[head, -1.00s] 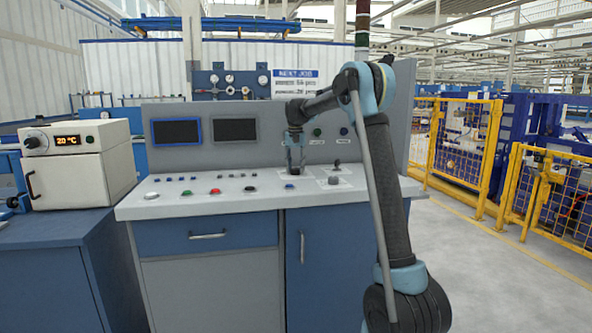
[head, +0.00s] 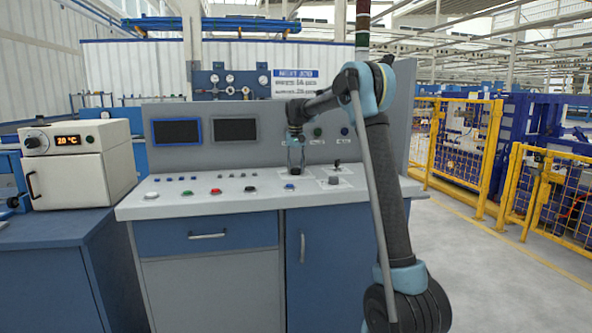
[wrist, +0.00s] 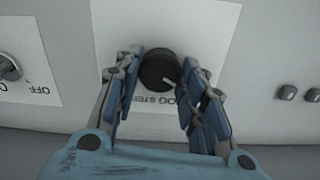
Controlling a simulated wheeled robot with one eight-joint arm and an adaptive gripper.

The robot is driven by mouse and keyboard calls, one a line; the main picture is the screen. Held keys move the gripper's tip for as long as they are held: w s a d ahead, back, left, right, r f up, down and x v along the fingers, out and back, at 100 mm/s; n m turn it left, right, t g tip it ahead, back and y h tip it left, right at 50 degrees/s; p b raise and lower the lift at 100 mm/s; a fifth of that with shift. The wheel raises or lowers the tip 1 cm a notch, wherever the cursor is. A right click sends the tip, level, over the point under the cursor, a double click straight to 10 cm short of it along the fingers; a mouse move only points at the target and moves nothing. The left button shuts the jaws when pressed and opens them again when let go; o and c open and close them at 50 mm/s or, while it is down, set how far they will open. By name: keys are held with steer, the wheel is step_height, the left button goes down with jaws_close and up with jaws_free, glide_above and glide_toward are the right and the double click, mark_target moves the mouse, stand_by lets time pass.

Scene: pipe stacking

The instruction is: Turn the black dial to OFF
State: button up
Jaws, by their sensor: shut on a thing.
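The black dial (wrist: 159,70) stands on a white label plate (wrist: 200,30) in the wrist view. A pale pointer mark on it points to the lower right. Lettering beside it is partly covered by my fingers, and I cannot read its setting. My gripper (wrist: 160,75) has one blue-padded finger on each side of the dial and is shut on it.
A second plate (wrist: 40,60) with a silver knob (wrist: 8,68) and the word OFF is at the wrist view's left. Two small buttons (wrist: 286,92) are at the right. The console (head: 215,204) holds several buttons. An oven (head: 75,165) stands left.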

steer(key=o, duration=1.1)
steer(key=shift+c, duration=0.2)
step_height(320, 180, up, 12)
